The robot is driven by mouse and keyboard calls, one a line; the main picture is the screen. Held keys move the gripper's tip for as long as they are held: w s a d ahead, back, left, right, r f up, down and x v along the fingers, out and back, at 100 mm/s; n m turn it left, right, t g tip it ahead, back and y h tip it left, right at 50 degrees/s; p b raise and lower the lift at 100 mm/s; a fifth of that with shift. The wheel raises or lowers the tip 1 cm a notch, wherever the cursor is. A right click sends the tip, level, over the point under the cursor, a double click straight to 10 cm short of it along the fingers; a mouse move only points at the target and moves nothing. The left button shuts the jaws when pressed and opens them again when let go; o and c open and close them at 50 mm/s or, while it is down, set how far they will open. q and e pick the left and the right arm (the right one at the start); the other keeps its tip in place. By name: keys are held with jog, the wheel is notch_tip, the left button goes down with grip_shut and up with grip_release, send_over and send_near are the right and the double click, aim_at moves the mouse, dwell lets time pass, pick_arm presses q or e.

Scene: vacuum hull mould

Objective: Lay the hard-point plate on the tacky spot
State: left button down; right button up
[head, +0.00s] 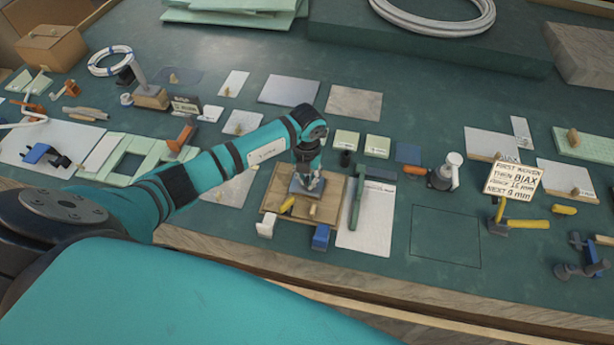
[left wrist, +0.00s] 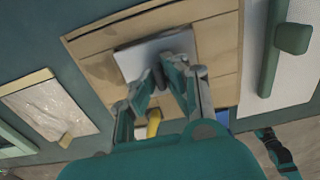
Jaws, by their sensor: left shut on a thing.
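My left gripper (head: 309,182) is shut on the hard-point plate (head: 298,190), a flat grey-blue square piece. It holds the plate over the wooden board (head: 272,204). In the left wrist view the plate (left wrist: 130,60) shows as a pale grey sheet beyond the fingertips (left wrist: 168,75), with wood planks around it. I cannot tell whether the plate touches the board. The tacky spot cannot be made out; the plate and gripper cover part of the board.
On the board's near part lies a yellow item (head: 287,204). A white block (head: 266,226) and a blue block (head: 321,237) sit at its front edge. A green bar (head: 356,203) lies on a white sheet (head: 375,222) to the right. An outlined area (head: 445,236) farther right is clear.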

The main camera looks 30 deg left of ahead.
pick_arm(q)
jog(key=shift+f+b, duration=0.8)
jog(key=shift+f, duration=0.3)
jog(key=c, duration=1.3)
grip_release()
jog(key=shift+r, duration=0.25)
notch_tip(320, 180, up, 12)
jog(key=shift+f, duration=0.2)
